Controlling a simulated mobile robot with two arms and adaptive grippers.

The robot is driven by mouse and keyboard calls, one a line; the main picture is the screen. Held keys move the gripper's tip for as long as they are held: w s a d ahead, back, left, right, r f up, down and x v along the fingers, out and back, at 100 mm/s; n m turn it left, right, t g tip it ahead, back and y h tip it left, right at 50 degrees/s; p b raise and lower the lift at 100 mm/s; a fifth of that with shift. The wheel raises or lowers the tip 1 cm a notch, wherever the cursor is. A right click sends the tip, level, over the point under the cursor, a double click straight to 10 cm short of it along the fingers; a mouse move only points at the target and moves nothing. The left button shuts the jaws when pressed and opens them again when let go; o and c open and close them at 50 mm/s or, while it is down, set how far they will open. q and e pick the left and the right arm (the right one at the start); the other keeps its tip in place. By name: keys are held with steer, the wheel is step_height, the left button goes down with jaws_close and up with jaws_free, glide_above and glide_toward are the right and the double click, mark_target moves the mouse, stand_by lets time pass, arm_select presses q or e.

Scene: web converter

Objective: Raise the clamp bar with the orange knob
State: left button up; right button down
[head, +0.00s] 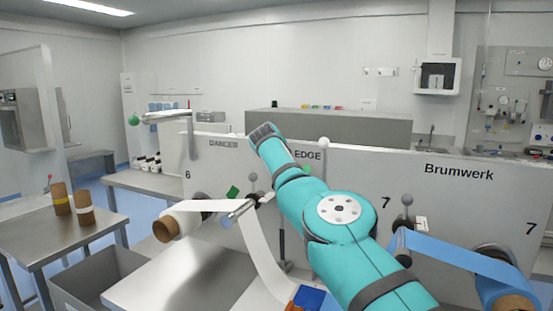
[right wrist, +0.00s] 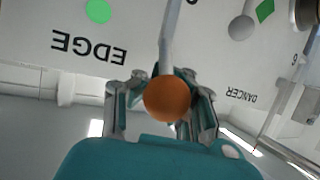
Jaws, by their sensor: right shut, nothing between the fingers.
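The orange knob (right wrist: 167,98) is a round ball in the middle of the right wrist view, on the end of a thin grey bar (right wrist: 171,35) that runs toward the top. My right gripper (right wrist: 165,76) is shut with nothing held. Its fingers lie around and behind the knob in the picture, and the knob covers their tips. Whether they touch it I cannot tell. In the head view my teal right arm reaches over the machine panel, and I cannot make out the knob or the fingers there. My left gripper is in neither view.
The grey machine panel (head: 455,195) spans the middle. A white web (head: 262,245) runs from a roll on the left, and a blue web (head: 450,258) runs to a roll at right. Levers with grey ball ends (head: 407,200) stick up nearby. A metal table (head: 50,232) stands at left.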

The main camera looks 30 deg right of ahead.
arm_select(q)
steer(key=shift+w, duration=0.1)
arm_select(e)
steer(key=shift+s+d+r, duration=0.15)
steer(key=shift+d+r, duration=0.15)
steer(key=shift+d, duration=0.2)
steer(key=c, duration=2)
jaws_free()
steer(key=shift+d, duration=0.1)
steer(key=o, duration=0.5)
steer(key=shift+s+d+r, duration=0.1)
steer(key=shift+s+r, duration=0.05)
steer(key=shift+s, duration=0.05)
steer(key=o, duration=0.5)
steer(key=shift+s, duration=0.15)
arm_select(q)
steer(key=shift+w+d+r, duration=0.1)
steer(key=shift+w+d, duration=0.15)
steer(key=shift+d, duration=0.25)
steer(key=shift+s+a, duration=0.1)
arm_select(e)
steer(key=shift+a, duration=0.2)
